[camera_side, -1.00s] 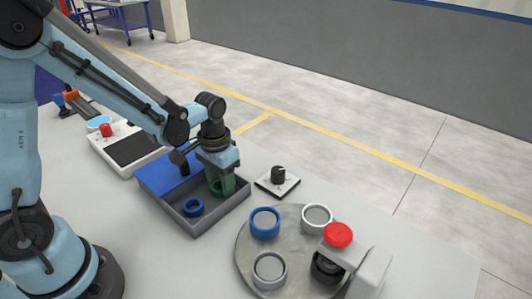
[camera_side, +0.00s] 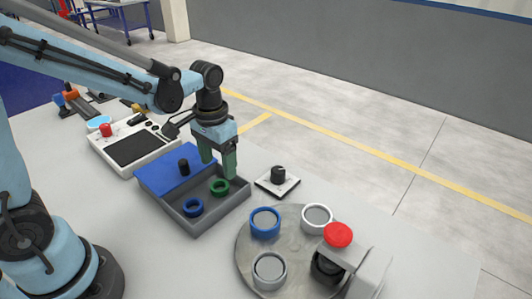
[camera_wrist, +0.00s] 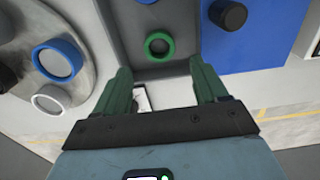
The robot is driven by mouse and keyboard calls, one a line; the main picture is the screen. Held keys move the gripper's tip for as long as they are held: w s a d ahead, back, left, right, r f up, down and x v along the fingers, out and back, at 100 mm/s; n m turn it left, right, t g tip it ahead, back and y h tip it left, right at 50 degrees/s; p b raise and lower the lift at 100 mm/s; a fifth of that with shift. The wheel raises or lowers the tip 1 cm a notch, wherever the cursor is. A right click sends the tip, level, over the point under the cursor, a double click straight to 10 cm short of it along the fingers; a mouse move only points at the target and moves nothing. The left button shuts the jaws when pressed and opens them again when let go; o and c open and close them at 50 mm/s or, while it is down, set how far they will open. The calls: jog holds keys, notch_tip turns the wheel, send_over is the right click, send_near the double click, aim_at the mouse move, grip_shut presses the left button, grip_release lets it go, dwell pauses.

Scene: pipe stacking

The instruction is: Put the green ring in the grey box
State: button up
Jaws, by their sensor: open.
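The green ring (camera_side: 219,187) lies flat on the floor of the grey box (camera_side: 205,225), near its far right side. In the wrist view the green ring (camera_wrist: 159,46) shows whole, ahead of the fingertips. My gripper (camera_side: 218,168) is raised above the box, with its green fingers apart and nothing between them. In the wrist view my gripper (camera_wrist: 163,75) is also open and empty, and the ring is clear of both fingers.
A blue panel with a black knob (camera_side: 183,167) adjoins the box. A round metal plate (camera_side: 291,243) holds a blue-rimmed ring (camera_side: 265,222), a white ring (camera_side: 317,218) and a grey ring (camera_side: 269,270). A red button (camera_side: 338,235) stands beside it. A black-knobbed switch (camera_side: 278,178) sits right of the box.

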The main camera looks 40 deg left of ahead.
jog(key=s+r+t, duration=0.6)
jog(key=t, duration=0.1)
jog(key=shift+r, duration=0.4)
dwell(0.4)
jog(key=shift+c, duration=0.3)
dwell(0.5)
